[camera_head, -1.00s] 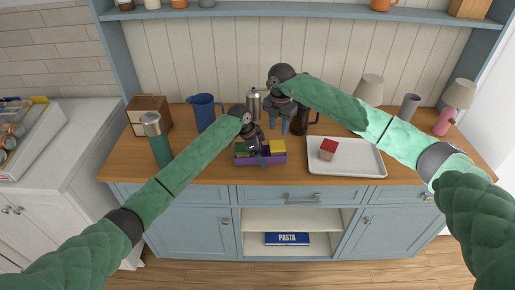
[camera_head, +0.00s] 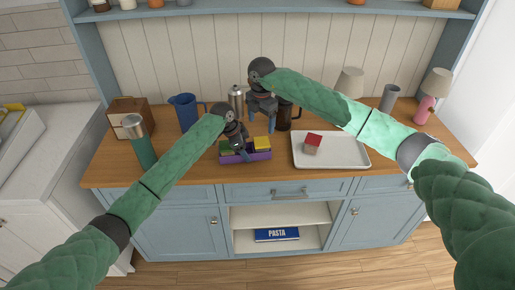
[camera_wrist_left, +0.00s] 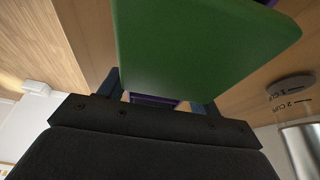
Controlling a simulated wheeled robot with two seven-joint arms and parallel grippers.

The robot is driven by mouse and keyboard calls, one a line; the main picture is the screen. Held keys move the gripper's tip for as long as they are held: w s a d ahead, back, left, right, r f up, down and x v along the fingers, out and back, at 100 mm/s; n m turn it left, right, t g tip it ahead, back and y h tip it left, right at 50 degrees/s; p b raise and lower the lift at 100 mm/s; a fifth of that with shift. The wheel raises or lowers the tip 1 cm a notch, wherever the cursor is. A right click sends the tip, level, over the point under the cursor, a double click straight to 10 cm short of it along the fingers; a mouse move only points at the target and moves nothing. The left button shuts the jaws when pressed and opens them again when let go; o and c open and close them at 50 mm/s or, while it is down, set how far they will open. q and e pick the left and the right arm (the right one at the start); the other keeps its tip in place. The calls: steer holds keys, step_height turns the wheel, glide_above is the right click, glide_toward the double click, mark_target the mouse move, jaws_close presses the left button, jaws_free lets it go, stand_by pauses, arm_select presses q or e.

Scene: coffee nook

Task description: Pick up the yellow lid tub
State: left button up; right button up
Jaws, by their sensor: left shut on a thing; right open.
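The yellow lid tub (camera_head: 262,143) sits at the right end of a purple box (camera_head: 262,156) on the wooden counter. A green-lidded tub (camera_head: 225,146) is at the left end of the box. My left gripper (camera_head: 240,152) is down at the box, left of the yellow lid. In the left wrist view a large green lid (camera_wrist_left: 200,45) lies between its fingers, with bits of purple beside it; my left gripper is shut on that green-lidded tub. My right gripper (camera_head: 262,121) is open and empty, above and behind the box. The left gripper hides the box's middle.
A white tray (camera_head: 345,160) with a red-topped tub (camera_head: 312,145) stands to the right. A metal flask (camera_head: 236,98) and a dark coffee press (camera_head: 284,115) stand close behind the grippers. A blue jug (camera_head: 187,112) and a green tumbler (camera_head: 140,145) stand left.

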steer(key=m, duration=0.2)
steer(key=r+m, duration=0.1)
steer(key=m, duration=0.1)
steer(key=r+m, duration=0.1)
steer(key=m, duration=0.2)
steer(key=shift+s+a, duration=0.1)
steer(key=shift+a, duration=0.15)
glide_above(262, 141)
steer(key=f, duration=0.4)
steer(key=a+f, duration=0.1)
steer(key=f, duration=0.1)
steer(key=shift+s+f, duration=0.15)
steer(key=shift+w+d+f, duration=0.1)
steer(key=shift+d+f, duration=0.05)
steer(key=shift+f, duration=0.75)
steer(key=shift+w+d+f, duration=0.1)
steer(key=shift+d+f, duration=0.05)
steer(key=shift+f, duration=0.8)
steer(key=shift+d+f, duration=0.15)
steer(key=shift+f, duration=0.75)
steer(key=c, duration=1.1)
steer(key=shift+r, duration=0.15)
step_height(262, 141, up, 10)
steer(key=shift+f, duration=0.1)
